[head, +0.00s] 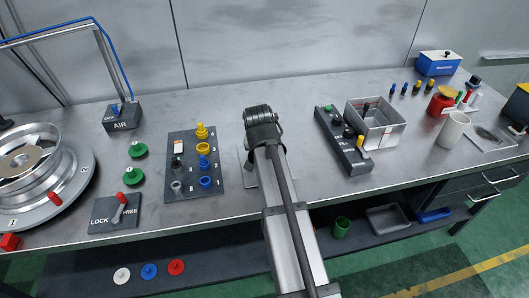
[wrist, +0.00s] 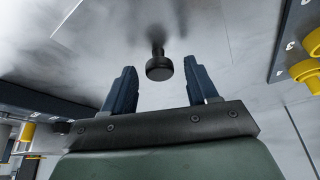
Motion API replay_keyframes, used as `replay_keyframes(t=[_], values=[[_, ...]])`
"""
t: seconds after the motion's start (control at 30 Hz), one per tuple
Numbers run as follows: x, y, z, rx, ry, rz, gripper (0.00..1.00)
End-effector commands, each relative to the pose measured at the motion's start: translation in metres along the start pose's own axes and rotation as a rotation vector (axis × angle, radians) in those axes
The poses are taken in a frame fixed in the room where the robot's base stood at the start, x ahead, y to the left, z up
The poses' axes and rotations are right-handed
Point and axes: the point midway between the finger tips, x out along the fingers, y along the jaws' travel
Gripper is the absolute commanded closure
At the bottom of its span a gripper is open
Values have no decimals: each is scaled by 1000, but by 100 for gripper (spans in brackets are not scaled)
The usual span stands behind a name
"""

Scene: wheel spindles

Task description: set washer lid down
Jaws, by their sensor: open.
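In the wrist view, my gripper (wrist: 162,70) is open, with one dark blue finger on each side of a round black knob (wrist: 159,68). Gaps show between the knob and both fingers. The knob stands on a short stem over a pale grey surface. In the head view, a thin pale plate (head: 246,168), which looks like the washer lid, lies on the bench and is partly covered by my arm. My wrist hides the knob and fingertips there.
A peg board (head: 178,187) with coloured parts lies left of my arm. A dark block with knobs (head: 347,157) and an open grey bin (head: 397,139) stand to the right. A blue box (head: 438,67) stands at the back right. The bench behind my wrist is clear.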

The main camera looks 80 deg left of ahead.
Motion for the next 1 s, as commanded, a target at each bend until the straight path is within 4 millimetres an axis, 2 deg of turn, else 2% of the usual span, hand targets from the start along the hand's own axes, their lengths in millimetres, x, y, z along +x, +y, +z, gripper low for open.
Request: replay_keyframes(t=[0.17, 0.27, 0.7, 1.0], values=[[-3, 0, -1, 0, 0, 0, 42], [-11, 0, -1, 0, 1, 0, 42], [-81, 0, -1, 0, 2, 0, 42], [-115, 0, -1, 0, 1, 0, 42]])
